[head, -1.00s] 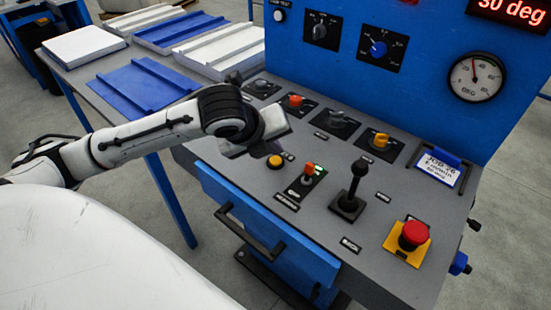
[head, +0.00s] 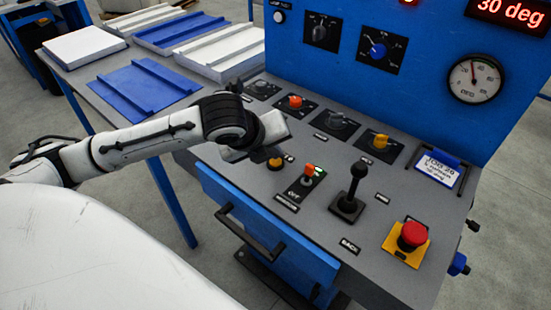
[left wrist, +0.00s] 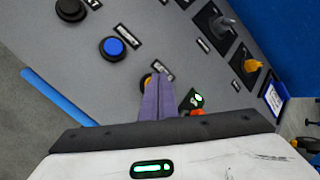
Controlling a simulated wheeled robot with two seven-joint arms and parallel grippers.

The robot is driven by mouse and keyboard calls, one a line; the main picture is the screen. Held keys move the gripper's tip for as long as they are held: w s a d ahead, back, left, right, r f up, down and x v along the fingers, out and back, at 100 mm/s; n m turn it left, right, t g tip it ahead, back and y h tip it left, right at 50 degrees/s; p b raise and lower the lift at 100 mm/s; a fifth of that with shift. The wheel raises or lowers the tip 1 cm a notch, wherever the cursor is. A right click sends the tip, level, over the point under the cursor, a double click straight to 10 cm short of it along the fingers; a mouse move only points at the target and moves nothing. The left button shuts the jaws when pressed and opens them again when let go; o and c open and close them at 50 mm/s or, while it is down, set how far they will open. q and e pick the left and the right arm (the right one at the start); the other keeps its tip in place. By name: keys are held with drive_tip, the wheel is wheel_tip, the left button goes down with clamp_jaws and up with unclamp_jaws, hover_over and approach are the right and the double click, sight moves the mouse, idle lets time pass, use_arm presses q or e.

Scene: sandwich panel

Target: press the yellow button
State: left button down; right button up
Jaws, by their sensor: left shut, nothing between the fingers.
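The yellow button (head: 288,158) sits on the grey sloping panel, near its front edge. My left gripper (head: 274,163) is over the panel just left of it, fingers pointing down. In the left wrist view the shut fingers (left wrist: 160,80) point at the yellow button (left wrist: 146,81) and cover most of it; only a yellow-orange edge shows. I cannot tell whether the tips touch the button. Nothing is between the fingers. My right gripper is not in view.
Close by are an orange-red toggle switch (head: 308,172), a black lever (head: 353,190) and a red mushroom button (head: 412,236) on a yellow plate. A blue button (left wrist: 113,47) shows in the left wrist view. A drawer handle (head: 250,232) juts out below the panel.

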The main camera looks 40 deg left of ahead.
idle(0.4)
use_arm(q)
drive_tip(key=shift+f, duration=0.5)
idle(0.4)
drive_tip(key=shift+r+p, duration=0.9)
drive_tip(key=shift+p, duration=0.45)
